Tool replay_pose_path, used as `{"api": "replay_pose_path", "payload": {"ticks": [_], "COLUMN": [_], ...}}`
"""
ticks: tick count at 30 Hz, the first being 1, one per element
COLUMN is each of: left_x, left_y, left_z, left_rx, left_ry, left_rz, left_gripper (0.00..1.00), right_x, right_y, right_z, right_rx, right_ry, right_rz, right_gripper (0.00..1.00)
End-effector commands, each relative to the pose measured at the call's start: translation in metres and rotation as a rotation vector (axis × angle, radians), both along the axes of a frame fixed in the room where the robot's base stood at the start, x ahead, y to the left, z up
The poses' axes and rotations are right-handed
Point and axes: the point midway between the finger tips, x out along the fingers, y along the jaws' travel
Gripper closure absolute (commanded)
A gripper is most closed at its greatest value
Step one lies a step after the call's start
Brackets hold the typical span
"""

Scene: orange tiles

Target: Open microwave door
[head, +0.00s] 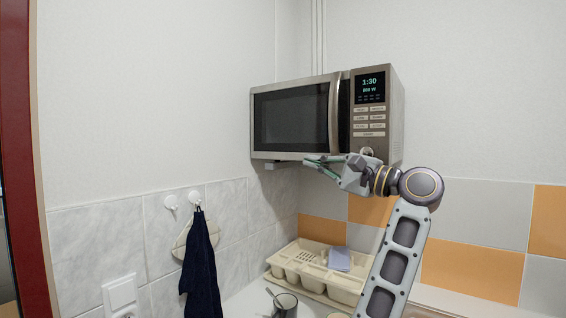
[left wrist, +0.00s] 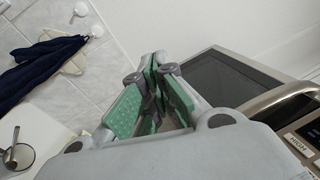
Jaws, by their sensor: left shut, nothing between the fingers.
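The microwave (head: 376,145) is mounted on the wall in the upper middle of the head view, with a dark door window (head: 290,115). Its door looks shut. The curved vertical door handle (head: 334,110) stands between the window and the control panel, whose display reads 1:30. My left gripper (head: 312,162) is just below the door's lower edge, near the handle's lower end, with its green-padded fingers pointing left. It is shut and empty. In the left wrist view the fingers (left wrist: 152,75) are beside the microwave (left wrist: 235,80). My right gripper is not in view.
A beige dish rack (head: 283,268) and a mug (head: 286,304) with a spoon stand on the counter below. A dark blue towel (head: 200,262) hangs from a wall hook at left. The space in front of the door is clear.

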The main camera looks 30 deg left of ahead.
Motion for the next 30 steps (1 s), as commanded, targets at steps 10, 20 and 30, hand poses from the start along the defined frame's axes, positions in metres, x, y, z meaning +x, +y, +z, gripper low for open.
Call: {"api": "replay_pose_path", "payload": {"ticks": [10, 20, 30], "left_x": [-0.012, -0.013, -0.011], "left_y": [-0.017, -0.018, -0.009], "left_z": [0.002, 0.001, 0.001], "left_rx": [-0.205, -0.215, -0.214], "left_ry": [-0.134, -0.139, -0.139], "left_rz": [-0.006, -0.006, -0.004], "left_gripper": [1.0, 1.0, 1.0], "right_x": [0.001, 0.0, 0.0], "right_y": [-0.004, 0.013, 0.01], "right_z": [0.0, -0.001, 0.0], "right_rx": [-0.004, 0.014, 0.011], "right_ry": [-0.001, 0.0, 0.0], "right_rz": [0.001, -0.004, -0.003], "right_gripper": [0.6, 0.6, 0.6]}}
